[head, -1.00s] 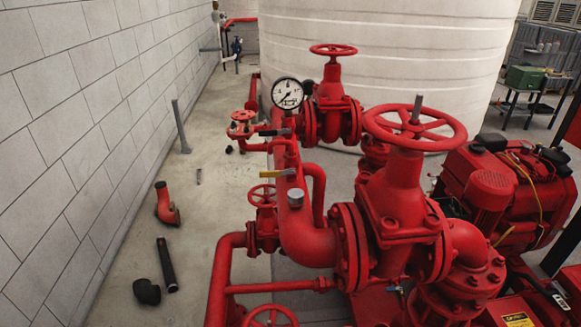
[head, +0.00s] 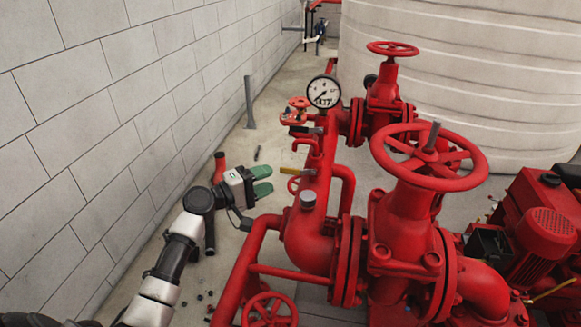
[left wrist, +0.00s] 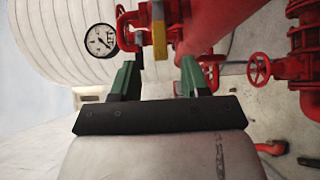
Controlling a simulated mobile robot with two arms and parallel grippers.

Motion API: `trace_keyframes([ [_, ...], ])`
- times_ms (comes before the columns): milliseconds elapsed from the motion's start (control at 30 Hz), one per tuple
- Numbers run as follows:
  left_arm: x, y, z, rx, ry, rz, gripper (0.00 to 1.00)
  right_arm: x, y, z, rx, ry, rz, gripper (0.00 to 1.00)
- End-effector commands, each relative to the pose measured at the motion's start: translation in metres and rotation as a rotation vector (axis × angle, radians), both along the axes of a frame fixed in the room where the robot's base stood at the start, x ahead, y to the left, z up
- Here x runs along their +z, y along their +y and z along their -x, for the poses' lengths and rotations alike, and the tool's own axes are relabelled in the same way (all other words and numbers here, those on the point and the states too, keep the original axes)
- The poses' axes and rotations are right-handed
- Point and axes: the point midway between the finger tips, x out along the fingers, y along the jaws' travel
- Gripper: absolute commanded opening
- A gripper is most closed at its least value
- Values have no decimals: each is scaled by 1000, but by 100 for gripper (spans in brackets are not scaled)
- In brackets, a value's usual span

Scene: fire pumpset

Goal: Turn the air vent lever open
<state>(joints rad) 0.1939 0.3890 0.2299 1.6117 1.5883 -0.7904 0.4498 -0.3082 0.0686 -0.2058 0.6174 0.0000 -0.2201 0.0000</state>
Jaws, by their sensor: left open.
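A small yellow lever (head: 297,172) sticks out to the left from the red pipe, above the grey cap (head: 308,199). In the left wrist view the yellow lever (left wrist: 160,38) is ahead, between the lines of the fingers. A dark lever (head: 305,130) sits higher on the pipe, below the gauge; I cannot tell for sure which is the air vent lever. My left gripper (head: 264,181), with green fingers, is open and empty, left of the yellow lever and apart from it. It also shows in the left wrist view (left wrist: 160,74). My right gripper is not in view.
A pressure gauge (head: 324,92), red handwheels (head: 428,157) and pipes crowd the right of my left gripper. A block wall (head: 90,110) stands on the left. A grey post (head: 250,103) rises from the floor. The floor strip between wall and pipes is fairly free.

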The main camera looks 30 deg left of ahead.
Motion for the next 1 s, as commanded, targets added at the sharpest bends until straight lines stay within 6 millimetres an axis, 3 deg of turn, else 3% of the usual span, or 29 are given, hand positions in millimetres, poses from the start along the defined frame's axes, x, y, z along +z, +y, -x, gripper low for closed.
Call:
trace_keyframes([
  [33, 5, -6, -10, -1, -1, 3, 46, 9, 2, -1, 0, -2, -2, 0],
  [300, 3, -28, -49, 1, 1, 1, 46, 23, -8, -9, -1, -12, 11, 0],
  [500, 0, -36, -60, 1, 1, -2, 46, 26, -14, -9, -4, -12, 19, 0],
  [767, -1, -36, -61, 1, 1, -3, 46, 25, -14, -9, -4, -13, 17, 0],
  [1000, -1, -36, -60, 1, 2, -3, 10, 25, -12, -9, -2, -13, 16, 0],
])
